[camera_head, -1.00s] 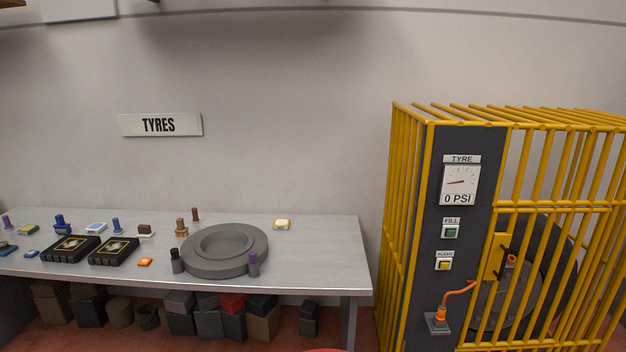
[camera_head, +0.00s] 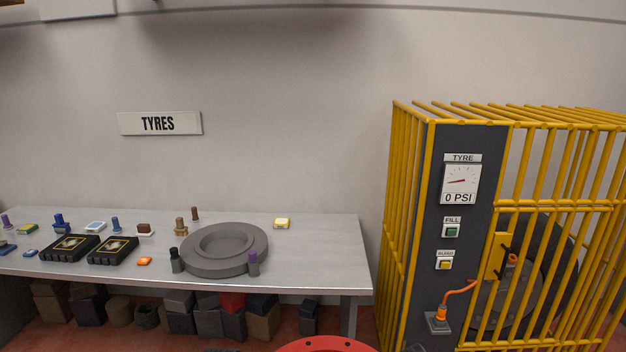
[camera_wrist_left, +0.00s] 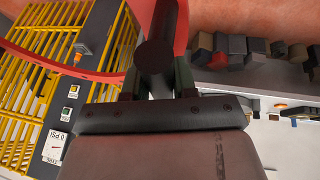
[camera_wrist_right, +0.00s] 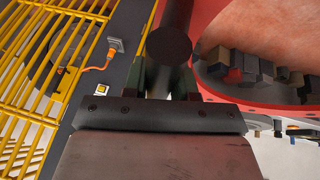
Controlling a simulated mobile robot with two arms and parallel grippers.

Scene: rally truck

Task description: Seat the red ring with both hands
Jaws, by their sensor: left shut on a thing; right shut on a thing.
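The red ring (camera_head: 328,345) shows only as a curved, drilled edge at the bottom of the head view. Part of its band crosses the left wrist view (camera_wrist_left: 62,66). In the right wrist view its wide flange (camera_wrist_right: 265,115) curves around an opening. My left gripper (camera_wrist_left: 157,82) is shut on a dark round handle (camera_wrist_left: 155,57) beside the red ring. My right gripper (camera_wrist_right: 168,82) is shut on a similar dark handle (camera_wrist_right: 169,45). Neither gripper shows in the head view. Most of the ring is hidden.
A yellow cage (camera_head: 400,200) stands at the right, with a dark tyre inside, a 0 PSI gauge (camera_head: 461,182) and an orange hose (camera_head: 460,289). A grey bench (camera_head: 320,262) at the left holds a grey round stand (camera_head: 205,265) and small parts. Blocks lie underneath.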

